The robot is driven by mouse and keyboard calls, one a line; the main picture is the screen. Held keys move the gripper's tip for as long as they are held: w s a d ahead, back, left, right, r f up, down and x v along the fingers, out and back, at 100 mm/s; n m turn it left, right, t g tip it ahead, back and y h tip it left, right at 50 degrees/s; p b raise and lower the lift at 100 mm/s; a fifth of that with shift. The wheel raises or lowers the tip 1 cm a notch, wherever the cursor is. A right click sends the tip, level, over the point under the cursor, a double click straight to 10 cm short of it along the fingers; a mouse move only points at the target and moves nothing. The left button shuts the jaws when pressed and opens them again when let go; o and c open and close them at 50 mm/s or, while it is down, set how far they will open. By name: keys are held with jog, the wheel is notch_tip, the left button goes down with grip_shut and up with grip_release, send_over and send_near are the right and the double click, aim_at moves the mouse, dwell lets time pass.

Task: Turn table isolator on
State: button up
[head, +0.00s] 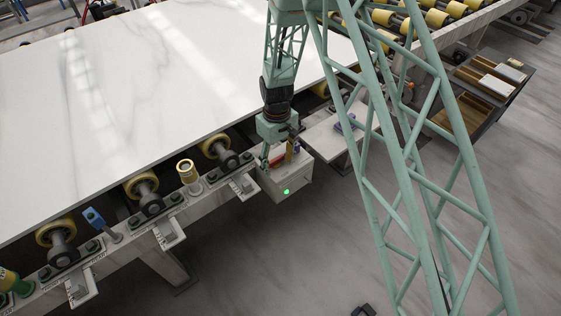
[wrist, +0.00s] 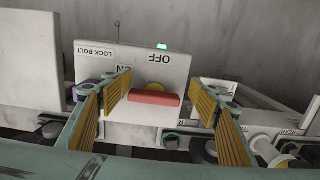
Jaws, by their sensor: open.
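The table isolator is a pale box (head: 290,186) on the side of the slab table, with a lit green lamp (head: 286,191). In the wrist view the isolator (wrist: 178,68) shows upside-down OFF and LOCK BOLT labels and a partly hidden ON label. Its red handle (wrist: 154,98) lies crosswise in front of a yellow disc (wrist: 153,87). My gripper (wrist: 161,100) is open, with yellow-padded fingers on both sides of the handle and a visible gap at the right. In the head view my gripper (head: 281,148) is at the box and hides part of it.
A large white slab (head: 130,90) lies on yellow rollers (head: 140,186) beside my arm. A pale shelf (head: 325,138) lies just right of the box. Grey floor (head: 240,265) is open in front.

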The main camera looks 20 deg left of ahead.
aim_at(274, 160)
jog(key=shift+o, duration=0.3)
jog(key=shift+w+a+r+t, duration=0.15)
jog(key=shift+w+a+r, duration=0.15)
jog(key=shift+w+a, duration=0.3)
jog(key=shift+w+a+r+t, duration=0.15)
jog(key=shift+w+a+r, duration=0.15)
jog(key=shift+w+a, duration=0.25)
jog(key=shift+r, duration=0.15)
jog(key=shift+d+r, duration=0.1)
jog(key=shift+r, duration=0.55)
jog(key=shift+s+r, duration=0.2)
jog(key=shift+r, duration=0.1)
jog(key=shift+s+r, duration=0.35)
jog(key=shift+r, duration=0.05)
jog(key=shift+s+d+r, duration=0.15)
jog(key=shift+d+r, duration=0.15)
jog(key=shift+r, duration=0.3)
jog(key=shift+s+d+r, duration=0.15)
jog(key=shift+d+r, duration=0.2)
jog(key=shift+r, duration=0.3)
jog(key=shift+s+d+r, duration=0.15)
jog(key=shift+d+r, duration=0.15)
jog(key=shift+r, duration=0.3)
jog(key=shift+r, duration=0.1)
